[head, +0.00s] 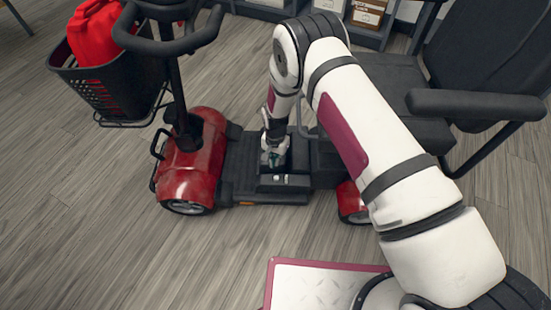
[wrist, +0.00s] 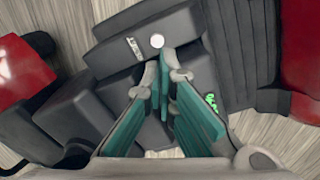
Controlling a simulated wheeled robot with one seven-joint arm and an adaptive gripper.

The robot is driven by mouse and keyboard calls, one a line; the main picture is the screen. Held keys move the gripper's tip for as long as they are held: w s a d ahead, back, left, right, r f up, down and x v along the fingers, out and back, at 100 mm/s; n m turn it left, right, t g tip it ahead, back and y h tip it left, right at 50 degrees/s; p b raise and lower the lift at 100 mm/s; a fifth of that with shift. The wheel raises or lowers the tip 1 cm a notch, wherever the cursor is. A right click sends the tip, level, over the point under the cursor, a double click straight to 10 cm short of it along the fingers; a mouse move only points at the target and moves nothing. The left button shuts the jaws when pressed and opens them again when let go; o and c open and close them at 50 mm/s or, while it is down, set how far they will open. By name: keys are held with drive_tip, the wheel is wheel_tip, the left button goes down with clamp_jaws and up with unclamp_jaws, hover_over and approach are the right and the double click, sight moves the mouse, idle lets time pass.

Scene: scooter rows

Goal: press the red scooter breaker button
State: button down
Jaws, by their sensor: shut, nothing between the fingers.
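The red scooter (head: 195,165) stands on the wood floor, side-on. My gripper (head: 275,158) reaches down over the black box (head: 288,184) on the scooter's deck, in front of the seat. In the wrist view my gripper (wrist: 165,58) is shut and empty, its teal-padded fingers meeting at the tips. A small round white button-like spot (wrist: 157,41) shows on the dark box (wrist: 185,27), just beyond the fingertips, beside a small pale label (wrist: 134,48). I cannot tell whether the fingertips touch the box.
The black seat (head: 400,85) and its armrest (head: 475,104) stand to the right of my gripper. The steering column (head: 178,85) and a black basket (head: 105,85) holding a red item (head: 93,35) are to the left.

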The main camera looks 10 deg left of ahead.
sight(276, 177)
wheel_tip(276, 177, down, 10)
drive_tip(key=b, duration=0.3)
drive_tip(key=shift+r, duration=0.25)
drive_tip(key=shift+f, duration=0.1)
drive_tip(key=shift+f+b, duration=1)
drive_tip(key=shift+b, duration=0.25)
drive_tip(key=shift+d, duration=0.1)
drive_tip(key=shift+r, duration=0.3)
wheel_tip(276, 177, up, 14)
drive_tip(key=p, duration=0.5)
